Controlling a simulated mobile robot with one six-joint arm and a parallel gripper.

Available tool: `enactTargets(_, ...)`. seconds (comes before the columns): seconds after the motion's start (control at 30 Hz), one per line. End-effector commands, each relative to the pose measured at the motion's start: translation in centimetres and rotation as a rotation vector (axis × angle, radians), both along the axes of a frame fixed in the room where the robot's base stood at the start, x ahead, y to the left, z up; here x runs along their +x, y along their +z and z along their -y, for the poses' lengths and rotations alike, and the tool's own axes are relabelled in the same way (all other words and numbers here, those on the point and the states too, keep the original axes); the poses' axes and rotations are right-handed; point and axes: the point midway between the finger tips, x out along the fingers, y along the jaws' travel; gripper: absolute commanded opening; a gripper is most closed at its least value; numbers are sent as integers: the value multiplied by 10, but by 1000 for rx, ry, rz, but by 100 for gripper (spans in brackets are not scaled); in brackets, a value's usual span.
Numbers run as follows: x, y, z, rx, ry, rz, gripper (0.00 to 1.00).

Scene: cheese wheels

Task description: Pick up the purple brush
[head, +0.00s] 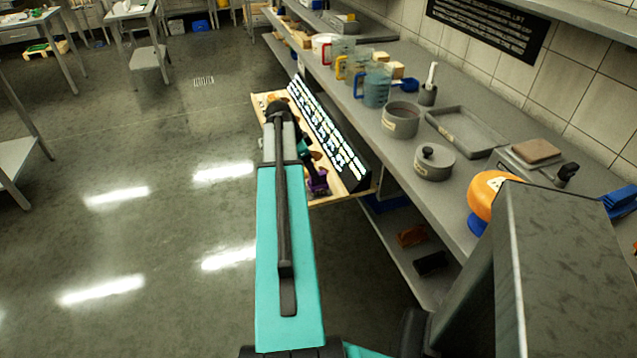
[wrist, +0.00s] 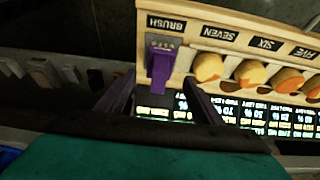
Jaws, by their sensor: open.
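The purple brush (wrist: 160,68) sits at the end of a wooden rack (wrist: 205,22), beside the label reading BRUSH. Its purple shape also shows in the head view (head: 318,184) at the rack's near end. My gripper (wrist: 159,80) is open, with one dark purple finger on each side of the brush's lower part as seen in the wrist view. No contact shows, and I cannot tell how far the fingertips are from the brush in depth. In the head view my arm mostly hides the gripper.
Yellow-orange cheese pieces (wrist: 207,66) sit in the rack's numbered slots right of the brush. A black board with printed text (wrist: 240,112) runs along the rack. In the head view a grey counter (head: 395,165) holds pots and jugs. The floor at left is open.

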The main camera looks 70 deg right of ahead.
Motion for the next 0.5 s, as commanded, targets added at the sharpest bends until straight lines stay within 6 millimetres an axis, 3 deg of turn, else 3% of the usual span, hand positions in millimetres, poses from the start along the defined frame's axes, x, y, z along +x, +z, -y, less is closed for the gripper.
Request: enactTargets(0.5, -14, -38, 11, 1, 0, -1, 61)
